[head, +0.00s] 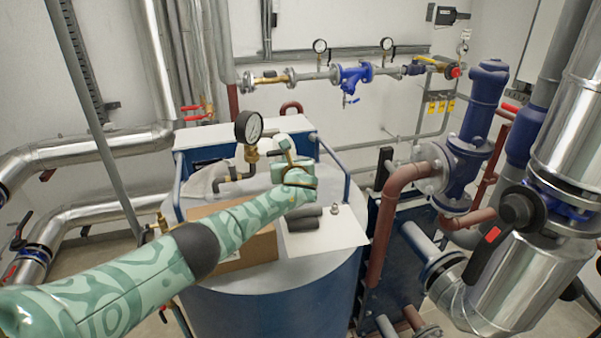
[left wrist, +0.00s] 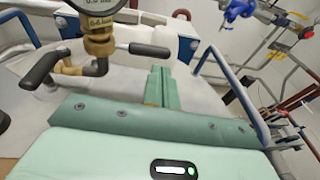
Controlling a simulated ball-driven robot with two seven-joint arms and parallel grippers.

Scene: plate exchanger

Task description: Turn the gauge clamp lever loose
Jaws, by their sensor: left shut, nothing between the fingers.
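The pressure gauge (head: 248,127) has a black rim and white dial and stands upright on a brass fitting (head: 251,154). The left wrist view shows the brass fitting (left wrist: 99,40) with the gauge cut off at the top. A black-handled lever (left wrist: 148,50) sticks out to the right of the fitting. Another black handle-like piece (left wrist: 44,69) is on the left on a brass pipe piece. My left gripper (head: 285,143) is shut and empty, right of the gauge; its fingers (left wrist: 160,73) show just below and beside the lever's end. Contact cannot be told. My right gripper is not seen.
The gauge stands over a blue tank with a grey top (head: 310,268). Blue rails (head: 335,155) edge the top. Thick pipes and valves crowd the right.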

